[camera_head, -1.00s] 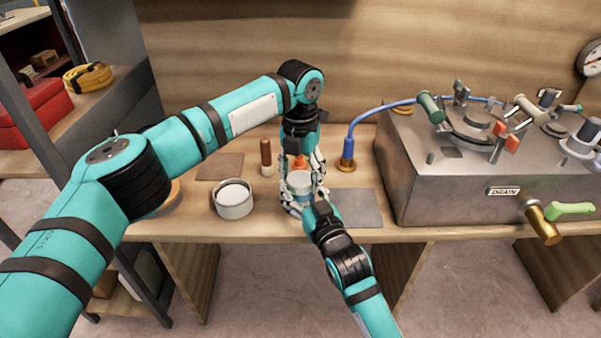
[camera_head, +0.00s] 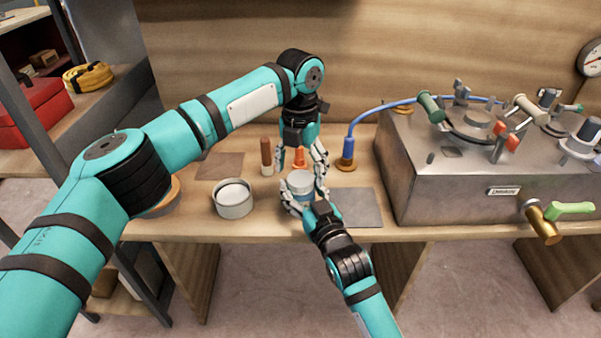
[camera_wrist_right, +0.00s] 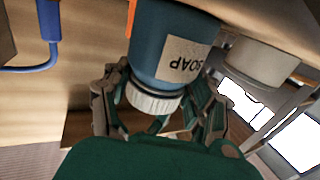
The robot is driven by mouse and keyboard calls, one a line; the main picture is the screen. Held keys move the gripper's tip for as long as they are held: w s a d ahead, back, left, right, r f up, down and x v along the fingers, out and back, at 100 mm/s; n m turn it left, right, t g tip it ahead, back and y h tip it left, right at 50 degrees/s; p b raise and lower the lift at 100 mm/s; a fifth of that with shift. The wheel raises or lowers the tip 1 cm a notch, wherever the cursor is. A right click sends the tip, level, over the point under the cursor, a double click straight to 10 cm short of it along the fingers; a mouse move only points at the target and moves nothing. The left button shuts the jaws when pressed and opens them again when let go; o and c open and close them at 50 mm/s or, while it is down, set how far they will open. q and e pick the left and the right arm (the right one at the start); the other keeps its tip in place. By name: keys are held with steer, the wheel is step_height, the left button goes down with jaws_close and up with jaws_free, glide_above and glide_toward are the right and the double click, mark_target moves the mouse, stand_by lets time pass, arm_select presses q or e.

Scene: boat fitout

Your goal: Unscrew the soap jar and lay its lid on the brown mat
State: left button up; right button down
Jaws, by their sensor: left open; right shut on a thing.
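The soap jar (camera_wrist_right: 170,38) is blue with a pale SOAP label. Its white ribbed lid (camera_wrist_right: 153,98) sits on the jar's mouth in the right wrist view, where the jar appears upside down. In the head view the lid (camera_head: 300,181) is on top of the jar. The brown mat (camera_head: 221,165) lies bare on the bench, left of the jar.
A white-rimmed round container (camera_head: 233,200) stands left of the jar. A grey mat (camera_head: 357,207) lies right of the jar; the metal drain box (camera_head: 450,185) fills the right.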

arm_select(q)
step_height(320, 180, up, 3)
steer(key=shift+f, duration=0.1)
arm_select(e)
steer(key=shift+f, duration=0.1)
steer(key=shift+c, duration=1.5)
jaws_free()
